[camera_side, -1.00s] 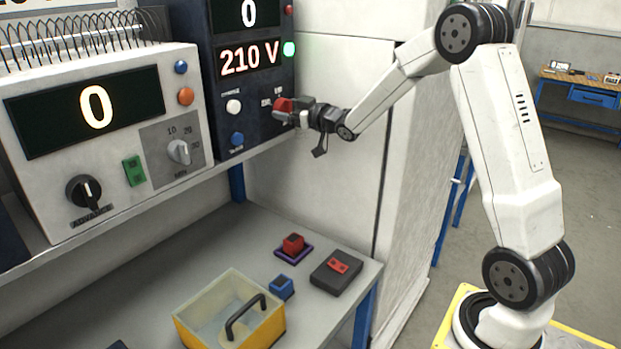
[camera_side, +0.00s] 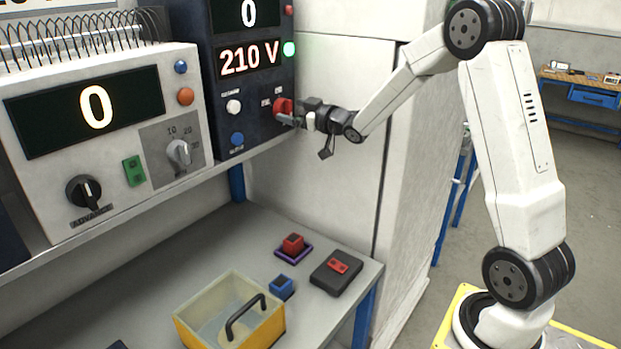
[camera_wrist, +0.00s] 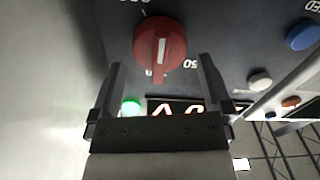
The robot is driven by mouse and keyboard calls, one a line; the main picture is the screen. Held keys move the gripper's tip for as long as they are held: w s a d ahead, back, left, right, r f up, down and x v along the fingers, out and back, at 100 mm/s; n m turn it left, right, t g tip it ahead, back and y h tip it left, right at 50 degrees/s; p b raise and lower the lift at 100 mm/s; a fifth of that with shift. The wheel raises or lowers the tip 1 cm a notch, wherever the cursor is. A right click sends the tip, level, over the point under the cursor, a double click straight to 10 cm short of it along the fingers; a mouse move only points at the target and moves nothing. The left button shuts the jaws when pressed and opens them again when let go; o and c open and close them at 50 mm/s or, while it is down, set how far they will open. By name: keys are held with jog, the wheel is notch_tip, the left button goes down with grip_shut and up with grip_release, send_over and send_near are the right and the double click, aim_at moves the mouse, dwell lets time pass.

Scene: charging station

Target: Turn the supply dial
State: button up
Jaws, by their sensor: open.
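The supply dial is a red knob (camera_side: 283,107) on the dark supply panel, below the "210 V" display (camera_side: 248,59). In the wrist view the red dial (camera_wrist: 159,46) has a white pointer line and sits just beyond the fingertips, between them in the picture. My gripper (camera_side: 287,119) is at the panel by the dial. In the wrist view my gripper (camera_wrist: 159,64) has its two fingers apart with nothing held between them. The exact gap between fingertips and dial is hard to tell.
A green lamp (camera_side: 289,48) is lit beside the display. A white button (camera_side: 234,106) and blue button (camera_side: 237,138) sit left of the dial. A left unit (camera_side: 60,160) shows 0. A yellow bin (camera_side: 186,333) and small blocks stand on the bench below.

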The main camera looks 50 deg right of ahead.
jog(key=shift+s, duration=3)
